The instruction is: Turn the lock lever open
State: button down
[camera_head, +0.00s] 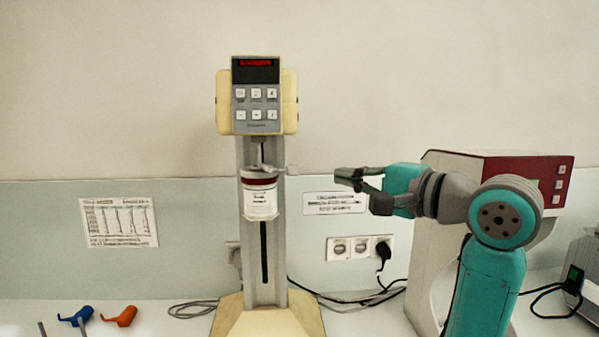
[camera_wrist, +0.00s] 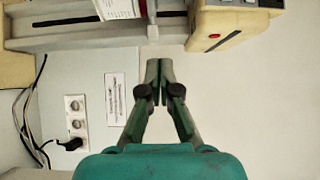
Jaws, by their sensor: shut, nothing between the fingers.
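The cream mill stands upright with its display head (camera_head: 257,95) on a grey column (camera_head: 266,275). A white jar (camera_head: 261,203) with a dark red band hangs in front of the column. The lock lever (camera_head: 291,170) is a small pale grey piece sticking out to the right above the jar. In the wrist view the lever (camera_wrist: 152,35) points toward my fingertips, its end close to them.
A red and cream machine (camera_head: 480,165) stands behind my arm at the right. Sockets (camera_head: 350,247) with a black plug and cables are on the wall. Blue (camera_head: 76,316) and orange (camera_head: 119,317) pieces lie at the left. The air left of the mill is clear.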

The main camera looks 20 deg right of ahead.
aim_at(297, 169)
jog(key=x, duration=0.3)
jog(key=a+x, duration=0.1)
jog(key=x, duration=0.3)
jog(key=s+a+x, duration=0.1)
jog(key=x, duration=0.2)
jog(key=shift+w+a, duration=0.1)
jog(key=shift+w, duration=0.15)
jog(key=shift+s+a, duration=0.15)
jog(key=shift+a, duration=0.7)
